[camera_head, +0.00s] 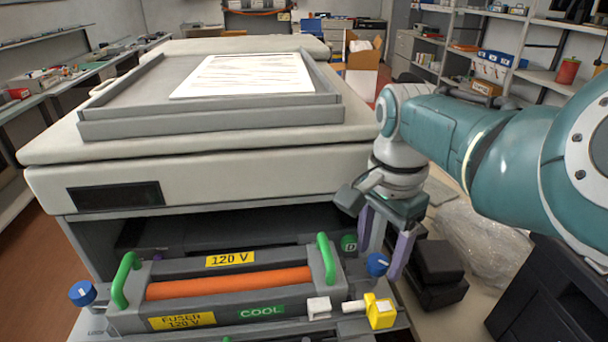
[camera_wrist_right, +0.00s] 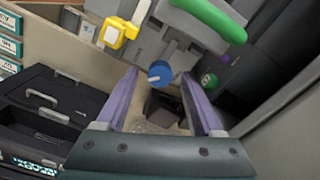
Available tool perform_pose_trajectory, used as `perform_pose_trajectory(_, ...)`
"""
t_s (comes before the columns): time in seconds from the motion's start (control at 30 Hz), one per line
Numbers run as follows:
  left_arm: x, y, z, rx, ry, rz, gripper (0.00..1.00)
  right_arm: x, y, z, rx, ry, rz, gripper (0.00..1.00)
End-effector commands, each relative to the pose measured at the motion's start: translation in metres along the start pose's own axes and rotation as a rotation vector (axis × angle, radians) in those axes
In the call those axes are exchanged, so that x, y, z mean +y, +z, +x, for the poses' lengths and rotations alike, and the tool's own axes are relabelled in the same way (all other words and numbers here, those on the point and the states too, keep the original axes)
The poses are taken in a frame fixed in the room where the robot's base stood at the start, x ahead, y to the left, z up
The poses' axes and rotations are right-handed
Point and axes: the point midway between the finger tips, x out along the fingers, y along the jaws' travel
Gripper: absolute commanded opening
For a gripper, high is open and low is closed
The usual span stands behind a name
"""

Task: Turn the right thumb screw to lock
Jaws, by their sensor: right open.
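The right thumb screw is a blue knob (camera_head: 377,264) at the right end of the fuser unit (camera_head: 135,318). It also shows in the right wrist view (camera_wrist_right: 160,73), with a pale mark on its face. My right gripper (camera_head: 384,252) is open, its two purple fingers pointing down around the knob's position. In the right wrist view the knob appears between the fingertips, with a gap on each side; I see no contact. A second blue thumb screw (camera_head: 82,293) sits at the unit's left end. My left gripper is out of view.
The fuser has green handles (camera_head: 326,260) and an orange roller (camera_head: 230,283). A yellow plug (camera_head: 380,311) sits just in front of the right knob. The printer body (camera_head: 200,185) stands behind. Black blocks (camera_head: 437,262) lie to the right.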

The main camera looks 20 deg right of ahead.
Motion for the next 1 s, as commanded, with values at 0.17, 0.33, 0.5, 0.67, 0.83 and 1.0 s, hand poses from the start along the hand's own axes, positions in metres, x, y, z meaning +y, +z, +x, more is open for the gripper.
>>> perform_pose_trajectory(0.17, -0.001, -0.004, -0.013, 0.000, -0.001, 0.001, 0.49, -0.001, 0.000, -0.034, 0.002, -0.005, 0.000, 0.69)
perform_pose_trajectory(0.33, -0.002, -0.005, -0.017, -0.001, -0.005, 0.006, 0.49, -0.001, 0.000, -0.064, 0.002, -0.005, 0.000, 0.69)
perform_pose_trajectory(0.5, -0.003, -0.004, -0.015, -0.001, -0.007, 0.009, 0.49, 0.000, 0.000, -0.084, 0.002, -0.003, 0.000, 0.69)
perform_pose_trajectory(0.67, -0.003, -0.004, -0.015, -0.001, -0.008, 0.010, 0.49, 0.000, 0.000, -0.091, 0.001, -0.001, 0.000, 0.69)
perform_pose_trajectory(0.83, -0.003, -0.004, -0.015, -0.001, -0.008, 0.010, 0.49, 0.000, 0.000, -0.091, 0.000, -0.001, 0.000, 0.69)
perform_pose_trajectory(1.0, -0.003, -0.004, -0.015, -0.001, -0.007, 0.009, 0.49, 0.000, 0.000, -0.091, 0.000, -0.001, 0.000, 0.69)
